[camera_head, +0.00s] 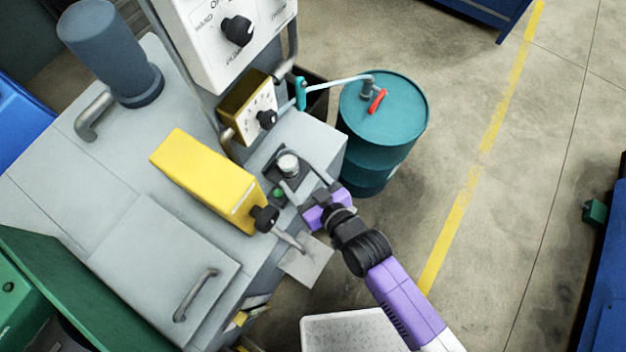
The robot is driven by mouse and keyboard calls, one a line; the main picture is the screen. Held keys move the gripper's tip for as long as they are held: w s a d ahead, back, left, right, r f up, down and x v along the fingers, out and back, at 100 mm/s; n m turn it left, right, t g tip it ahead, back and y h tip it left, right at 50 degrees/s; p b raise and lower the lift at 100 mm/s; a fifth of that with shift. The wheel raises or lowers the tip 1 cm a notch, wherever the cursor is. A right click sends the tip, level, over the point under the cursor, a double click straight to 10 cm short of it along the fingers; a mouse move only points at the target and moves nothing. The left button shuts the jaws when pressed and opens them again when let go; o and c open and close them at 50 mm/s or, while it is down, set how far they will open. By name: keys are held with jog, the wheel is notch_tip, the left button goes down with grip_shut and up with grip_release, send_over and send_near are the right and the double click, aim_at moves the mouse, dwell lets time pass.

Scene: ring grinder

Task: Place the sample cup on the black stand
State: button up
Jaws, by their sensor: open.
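The sample cup (288,164) is a small silvery round piece. It appears to sit on the black stand (270,172), a small dark base on the grey machine's ledge. My gripper (298,171) reaches in from the lower right, its two grey fingers spread apart. The fingertips are close to the cup, one on its lower side and one on its right. I cannot tell whether they touch it. The cup hides part of the stand.
A yellow box with a black knob (208,180) stands just left of the gripper. A gauge box (250,108) and control panel (228,40) rise behind. A teal drum (382,112) stands right of the ledge. A flat plate (306,262) juts out below. Open floor lies right.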

jog(key=v, duration=0.5)
jog(key=shift+s+d, duration=0.1)
jog(key=shift+s, duration=0.2)
jog(key=s+d+r+m+t+h, duration=0.25)
jog(key=s+d+r, duration=0.35)
jog(key=s+d, duration=0.6)
jog(key=s+d+r+m+h, duration=0.3)
jog(key=s+r, duration=0.6)
jog(key=r, duration=0.4)
jog(key=shift+s+d+r+t+h, duration=0.3)
jog(key=shift+d+h, duration=0.25)
jog(key=shift+d, duration=0.55)
jog(key=shift+f+m, duration=0.1)
jog(key=shift+m, duration=0.15)
jog(key=shift+c, duration=0.2)
